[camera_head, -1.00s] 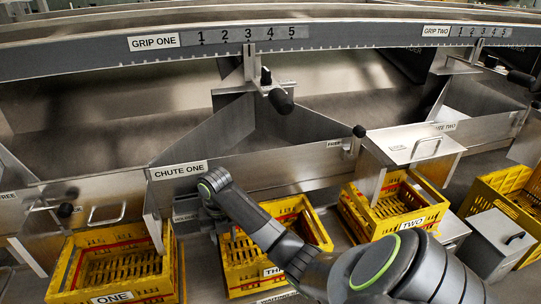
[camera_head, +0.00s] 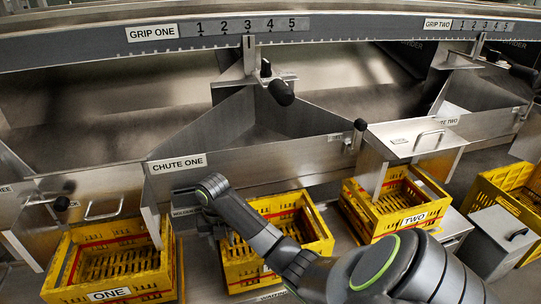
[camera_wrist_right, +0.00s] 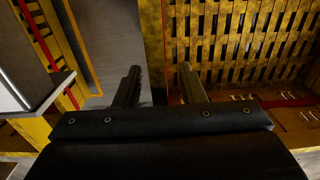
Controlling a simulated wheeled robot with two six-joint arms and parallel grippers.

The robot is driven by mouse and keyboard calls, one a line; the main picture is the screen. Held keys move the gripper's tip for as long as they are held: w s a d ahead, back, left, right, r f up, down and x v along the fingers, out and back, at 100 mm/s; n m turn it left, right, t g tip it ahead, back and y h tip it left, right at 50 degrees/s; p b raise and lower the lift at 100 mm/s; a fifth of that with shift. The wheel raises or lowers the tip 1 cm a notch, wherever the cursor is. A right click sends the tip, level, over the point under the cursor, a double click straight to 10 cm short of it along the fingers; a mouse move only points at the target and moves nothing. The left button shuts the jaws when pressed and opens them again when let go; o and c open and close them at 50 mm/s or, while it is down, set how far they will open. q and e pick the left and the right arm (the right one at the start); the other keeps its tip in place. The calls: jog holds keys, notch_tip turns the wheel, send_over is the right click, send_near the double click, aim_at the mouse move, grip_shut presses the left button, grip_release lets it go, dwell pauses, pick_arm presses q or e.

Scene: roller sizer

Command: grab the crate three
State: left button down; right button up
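Crate three (camera_head: 243,270) is the yellow slatted crate in the middle of the head view, below chute one. My right arm crosses in front of it and covers most of its front label. My right gripper (camera_head: 207,222) is at its left side in the head view, largely hidden behind my wrist. In the right wrist view the right gripper (camera_wrist_right: 160,78) is open. The crate's side wall (camera_wrist_right: 152,35) runs between the two fingers; I cannot tell whether they touch it. The crate's slatted floor (camera_wrist_right: 245,30) shows to the right. My left gripper does not show.
Crate one (camera_head: 165,262) stands to the left and crate two (camera_head: 428,215) to the right. The chute one panel (camera_head: 240,160) rises just behind crate three. A grey metal box (camera_head: 497,240) stands at the far right. A narrow gap separates crates one and three.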

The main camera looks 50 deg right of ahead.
jog(key=shift+f, duration=0.8)
grip_shut()
jog(key=shift+r, duration=0.15)
